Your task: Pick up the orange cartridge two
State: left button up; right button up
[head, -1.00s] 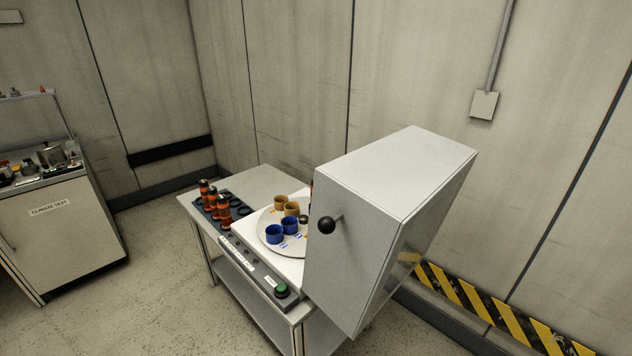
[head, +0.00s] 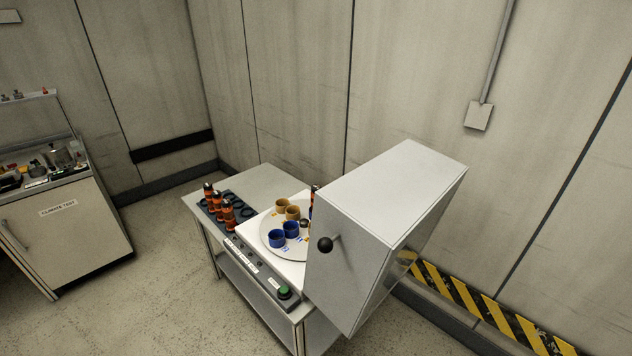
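Several orange cartridges with dark caps stand upright in a dark rack at the table's left end. One cartridge (head: 208,193) is at the back, one (head: 218,204) in the middle and one (head: 228,215) at the front. I cannot tell which of them is number two. The dark rack (head: 237,201) has empty round holes to their right. Neither of my grippers shows in the head view.
A white round plate (head: 269,225) holds blue cups (head: 277,238) and tan cups (head: 282,206). A green button (head: 284,292) is at the front corner. A Climate Test cabinet (head: 70,235) is left.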

aim_at(208, 188)
jog(key=i+j, duration=0.1)
jog(key=j, duration=1.45)
jog(key=i+j, duration=0.15)
jog(key=j, duration=0.6)
